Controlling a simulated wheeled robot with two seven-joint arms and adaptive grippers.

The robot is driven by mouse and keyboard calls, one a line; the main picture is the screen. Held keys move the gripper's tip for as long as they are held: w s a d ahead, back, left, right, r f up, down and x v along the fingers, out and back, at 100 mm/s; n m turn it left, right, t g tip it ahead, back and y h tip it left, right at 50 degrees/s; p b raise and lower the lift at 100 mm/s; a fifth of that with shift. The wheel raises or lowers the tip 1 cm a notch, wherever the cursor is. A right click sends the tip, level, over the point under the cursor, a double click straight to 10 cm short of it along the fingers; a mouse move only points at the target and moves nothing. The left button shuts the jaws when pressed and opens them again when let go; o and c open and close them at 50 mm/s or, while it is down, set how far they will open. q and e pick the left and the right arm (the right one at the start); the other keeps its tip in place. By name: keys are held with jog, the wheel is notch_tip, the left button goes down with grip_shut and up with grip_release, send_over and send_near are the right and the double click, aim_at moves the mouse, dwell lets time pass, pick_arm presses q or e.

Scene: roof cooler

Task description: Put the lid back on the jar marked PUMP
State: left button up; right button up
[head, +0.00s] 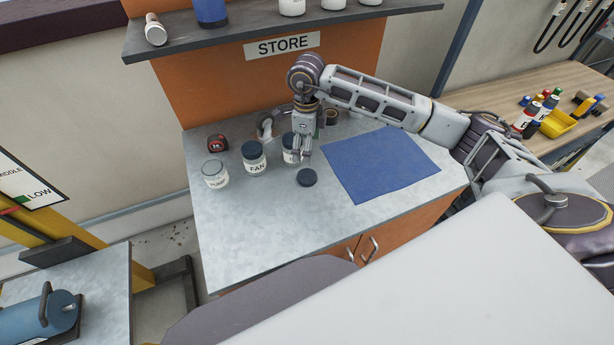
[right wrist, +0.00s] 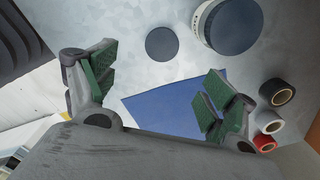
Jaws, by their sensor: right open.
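The jar marked PUMP (head: 214,174) stands upright at the left of the grey worktop, without a dark lid on top. A loose dark round lid (head: 307,177) lies flat on the worktop, right of the jars; it also shows in the right wrist view (right wrist: 162,43). My right gripper (head: 303,155) is above the worktop, just behind the lid and apart from it. In the right wrist view its fingers (right wrist: 160,86) are spread wide with nothing between them. My left gripper is out of view.
The lidded FAN jar (head: 254,158) stands beside PUMP. Another lidded jar (head: 289,149), partly hidden by my gripper, also shows in the right wrist view (right wrist: 232,25). A tape measure (head: 217,143) and tape rolls (right wrist: 277,91) lie behind. A blue mat (head: 380,163) covers the right side.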

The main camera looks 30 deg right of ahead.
jog(key=p, duration=0.1)
send_over(305, 175)
jog(key=s, duration=0.1)
jog(key=shift+f, duration=4.15)
jog(key=shift+w+f+p, duration=0.2)
jog(key=shift+f+p, duration=0.25)
jog(key=shift+f, duration=0.3)
jog(key=shift+w+f+p, duration=0.2)
jog(key=shift+f+p, duration=0.2)
jog(key=shift+f, duration=1.45)
jog(key=shift+c, duration=0.3)
jog(key=c, duration=0.7)
